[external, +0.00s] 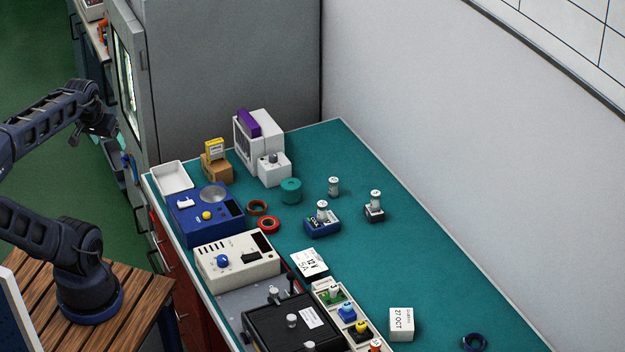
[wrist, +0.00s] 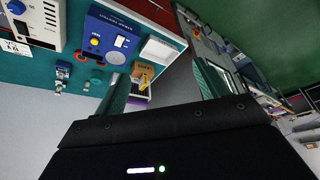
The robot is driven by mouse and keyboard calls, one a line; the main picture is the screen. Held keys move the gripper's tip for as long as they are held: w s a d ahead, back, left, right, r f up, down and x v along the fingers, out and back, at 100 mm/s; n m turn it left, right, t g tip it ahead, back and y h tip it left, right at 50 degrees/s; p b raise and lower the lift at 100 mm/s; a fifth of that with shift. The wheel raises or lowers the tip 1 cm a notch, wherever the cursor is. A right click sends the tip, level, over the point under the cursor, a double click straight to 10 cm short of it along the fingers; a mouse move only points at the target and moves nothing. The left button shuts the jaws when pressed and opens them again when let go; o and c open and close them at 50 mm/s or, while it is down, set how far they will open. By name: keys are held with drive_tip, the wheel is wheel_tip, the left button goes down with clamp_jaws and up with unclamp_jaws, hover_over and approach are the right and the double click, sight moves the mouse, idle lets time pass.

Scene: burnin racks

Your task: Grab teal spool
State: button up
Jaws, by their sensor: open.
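The teal spool (external: 291,191) is a short cylinder standing on the green-teal bench top, just in front of a small white box with a grey knob. My gripper (external: 104,128) is in the air at the left, beside the grey cabinet and well away from the spool. In the wrist view my gripper (wrist: 160,70) has its two fingers wide apart with nothing held between them.
A blue instrument (external: 206,214), a white tray (external: 171,177) and a brown box (external: 216,168) stand left of the spool. Brown and red rings (external: 268,225) lie in front. White-topped posts (external: 333,187) stand to its right. The grey cabinet (external: 235,75) rises behind.

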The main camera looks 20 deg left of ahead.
drive_tip(key=w+d+m, duration=0.4)
drive_tip(key=w+d, duration=0.1)
drive_tip(key=w, duration=0.4)
drive_tip(key=m+g+h, duration=0.5)
drive_tip(key=m, duration=1.1)
approach(289, 183)
drive_tip(key=d, duration=0.1)
drive_tip(key=shift+y, duration=0.3)
drive_tip(key=x, duration=0.5)
drive_tip(key=shift+s+f, duration=0.15)
drive_tip(key=shift+f, duration=0.15)
drive_tip(key=shift+x, duration=2.9)
drive_tip(key=shift+w+a, duration=0.1)
drive_tip(key=shift+w, duration=0.1)
drive_tip(key=shift+c, duration=0.2)
